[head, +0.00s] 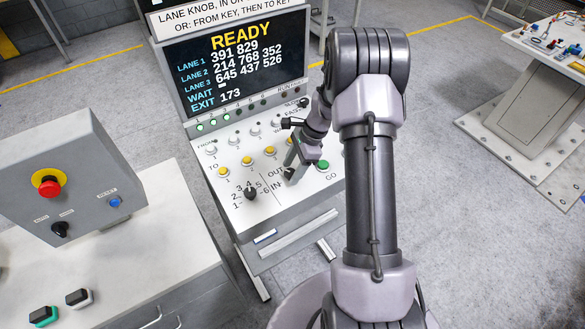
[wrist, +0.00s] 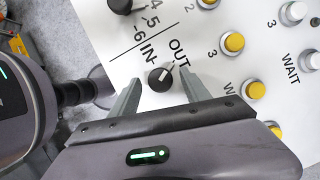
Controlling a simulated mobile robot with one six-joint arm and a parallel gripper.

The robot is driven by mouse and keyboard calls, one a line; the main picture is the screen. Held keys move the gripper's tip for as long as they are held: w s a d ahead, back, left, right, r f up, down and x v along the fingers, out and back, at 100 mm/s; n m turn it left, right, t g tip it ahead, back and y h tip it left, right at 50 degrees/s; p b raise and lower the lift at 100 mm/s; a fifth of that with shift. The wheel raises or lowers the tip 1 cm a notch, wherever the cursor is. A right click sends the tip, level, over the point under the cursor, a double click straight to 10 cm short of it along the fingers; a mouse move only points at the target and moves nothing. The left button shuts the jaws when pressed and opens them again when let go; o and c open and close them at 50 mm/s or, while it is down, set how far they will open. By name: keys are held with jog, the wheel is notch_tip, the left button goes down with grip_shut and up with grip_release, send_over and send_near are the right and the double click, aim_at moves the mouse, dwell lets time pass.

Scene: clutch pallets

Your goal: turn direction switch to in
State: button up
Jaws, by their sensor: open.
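The direction switch is a small black knob with a white mark, on the sloped white panel (head: 226,188) between the IN and OUT labels. In the wrist view the knob (wrist: 159,79) lies between my fingertips, and its white mark appears to point toward OUT. My gripper (wrist: 160,75) is open, with one grey finger on each side of the knob. I cannot tell whether either finger touches it. In the head view my gripper (head: 292,164) is over the switch and partly hides it.
A black lane knob (head: 250,192) numbered 1 to 6 sits just left of the switch. Yellow buttons (head: 247,161), white buttons and a green GO button (head: 322,164) are close by. The screen (head: 236,62) reads READY. A grey box with a red emergency stop (head: 49,187) stands left.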

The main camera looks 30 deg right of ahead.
grip_shut()
jog(key=shift+n, duration=0.3)
jog(key=n, duration=0.2)
jog(key=n+g+p, duration=0.1)
jog(key=n+g, duration=0.1)
jog(key=n, duration=0.1)
jog(key=shift+w+r+n, duration=0.1)
jog(key=shift+w+n, duration=0.15)
jog(key=shift+n, duration=0.05)
jog(key=n+g, duration=0.1)
jog(key=n, duration=0.1)
jog(key=n+g+h+p, duration=0.1)
jog(key=n, duration=0.2)
jog(key=shift+w+a+n, duration=0.1)
jog(key=shift+w+n, duration=0.05)
jog(key=shift+n, duration=0.15)
grip_release()
